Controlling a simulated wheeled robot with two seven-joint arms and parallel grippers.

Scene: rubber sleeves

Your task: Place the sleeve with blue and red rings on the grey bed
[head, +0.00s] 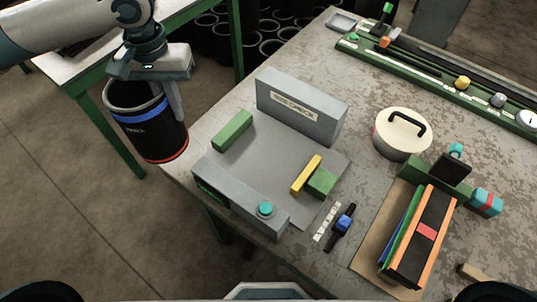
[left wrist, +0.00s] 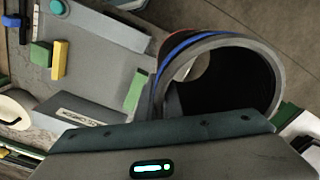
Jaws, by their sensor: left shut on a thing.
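The black sleeve (head: 146,125) has a blue ring near its top and a red ring at its lower end. My left gripper (head: 160,95) is shut on the sleeve's upper wall and holds it in the air, left of the table's edge. The sleeve (left wrist: 215,75) also shows in the left wrist view, its dark open end facing the camera. The grey bed (head: 262,158) lies on the table, right of the sleeve, with grey walls, green blocks and a yellow bar around it. It shows empty. My right gripper is not in view.
A white lidded pot (head: 402,133), a blue watch-like item (head: 342,225) and a rack of coloured folders (head: 418,235) stand right of the bed. A green rail (head: 440,82) runs along the back. Several black sleeves (head: 265,48) stand on the floor behind.

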